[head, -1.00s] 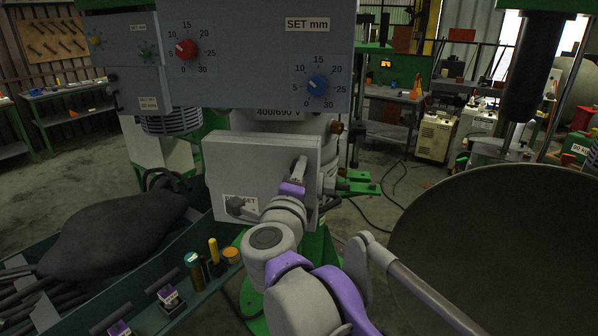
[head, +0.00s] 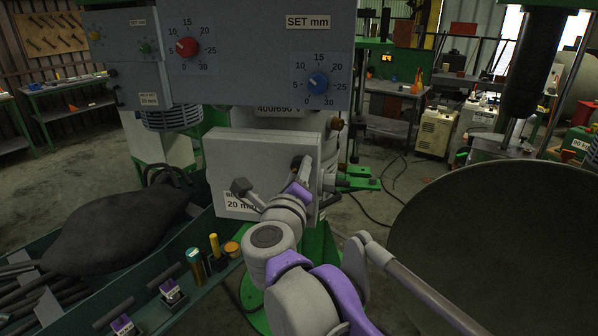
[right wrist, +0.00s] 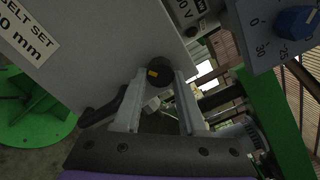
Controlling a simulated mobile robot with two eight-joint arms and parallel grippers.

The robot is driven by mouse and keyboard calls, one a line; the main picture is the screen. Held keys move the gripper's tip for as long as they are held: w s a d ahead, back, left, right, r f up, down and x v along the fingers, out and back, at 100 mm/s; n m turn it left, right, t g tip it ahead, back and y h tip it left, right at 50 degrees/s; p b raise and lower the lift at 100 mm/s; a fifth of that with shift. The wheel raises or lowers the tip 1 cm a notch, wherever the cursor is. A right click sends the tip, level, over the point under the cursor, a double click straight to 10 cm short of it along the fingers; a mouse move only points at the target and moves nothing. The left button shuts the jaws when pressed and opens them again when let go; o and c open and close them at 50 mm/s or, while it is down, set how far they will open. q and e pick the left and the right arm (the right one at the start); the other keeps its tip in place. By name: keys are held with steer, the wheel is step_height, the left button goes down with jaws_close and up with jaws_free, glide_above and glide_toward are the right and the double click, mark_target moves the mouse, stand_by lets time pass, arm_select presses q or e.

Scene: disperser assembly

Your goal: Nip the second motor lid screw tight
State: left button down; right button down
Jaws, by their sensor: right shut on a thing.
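The screw (right wrist: 158,72) has a round black head with a small yellow mark in the right wrist view. It sits at the edge of the grey lid (head: 250,160), which carries a belt set label (head: 238,205). My right gripper (head: 303,168) reaches to the right part of the lid. Its two fingers (right wrist: 158,85) lie on either side of the screw head and are shut on it. In the head view the gripper mostly hides the screw. My left gripper is not in view.
A grey panel with a red dial (head: 187,47) and a blue dial (head: 318,82) hangs just above the lid. A large dark bowl (head: 490,250) stands at the right. A green tray (head: 205,290) holds a black bag (head: 115,230) and small parts at lower left.

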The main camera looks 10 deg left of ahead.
steer(key=shift+c, duration=2.4)
jaws_free()
steer(key=shift+s, duration=0.1)
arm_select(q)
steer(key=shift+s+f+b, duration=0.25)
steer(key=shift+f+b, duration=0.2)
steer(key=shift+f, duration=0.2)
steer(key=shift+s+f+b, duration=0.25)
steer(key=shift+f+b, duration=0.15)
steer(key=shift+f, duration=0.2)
arm_select(e)
steer(key=s, duration=1)
steer(key=shift+s+d, duration=0.35)
steer(key=shift+d, duration=0.1)
steer(key=shift+w, duration=0.1)
